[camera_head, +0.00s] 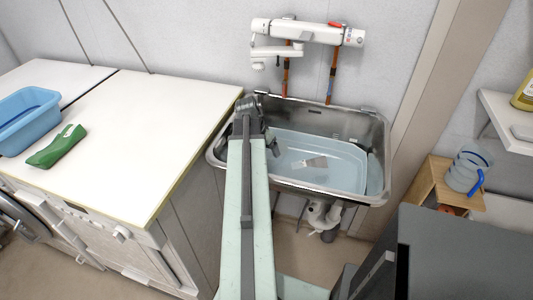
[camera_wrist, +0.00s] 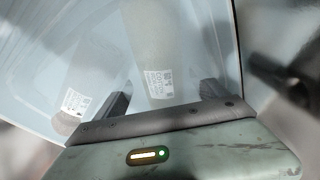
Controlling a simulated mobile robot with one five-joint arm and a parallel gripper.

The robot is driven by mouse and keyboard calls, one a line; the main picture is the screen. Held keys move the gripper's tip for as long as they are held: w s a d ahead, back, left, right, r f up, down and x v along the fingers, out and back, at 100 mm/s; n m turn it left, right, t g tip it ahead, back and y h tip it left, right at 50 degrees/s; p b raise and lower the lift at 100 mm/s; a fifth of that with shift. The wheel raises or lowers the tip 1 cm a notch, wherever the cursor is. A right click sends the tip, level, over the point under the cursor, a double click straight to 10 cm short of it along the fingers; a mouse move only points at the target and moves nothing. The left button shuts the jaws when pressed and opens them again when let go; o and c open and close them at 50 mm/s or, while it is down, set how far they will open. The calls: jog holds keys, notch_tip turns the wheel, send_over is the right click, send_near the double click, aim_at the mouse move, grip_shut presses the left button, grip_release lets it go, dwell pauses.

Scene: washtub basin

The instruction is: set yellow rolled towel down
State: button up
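No clearly yellow rolled towel shows in either view. In the wrist view the two dark fingers of my gripper (camera_wrist: 163,98) are spread apart. A pale grey-beige, blurred shape (camera_wrist: 150,45) with a printed label lies in line with the gap between them. I cannot tell whether it is a towel or whether the fingers touch it. In the head view my arm reaches to the left side of the sink, and its fingertips are hidden. A pale blue tub (camera_head: 340,150) sits in the metal sink (camera_head: 377,130). A small grey-white patch (camera_head: 312,162) shows inside the tub.
A wall-mounted tap (camera_head: 305,32) overhangs the sink. At right are a wooden stand (camera_head: 440,182) with a clear jug (camera_head: 465,170) and a white shelf (camera_head: 500,115).

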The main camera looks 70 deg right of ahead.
jog(key=p+v, duration=1.1)
jog(key=v, duration=0.1)
jog(key=shift+r, duration=0.2)
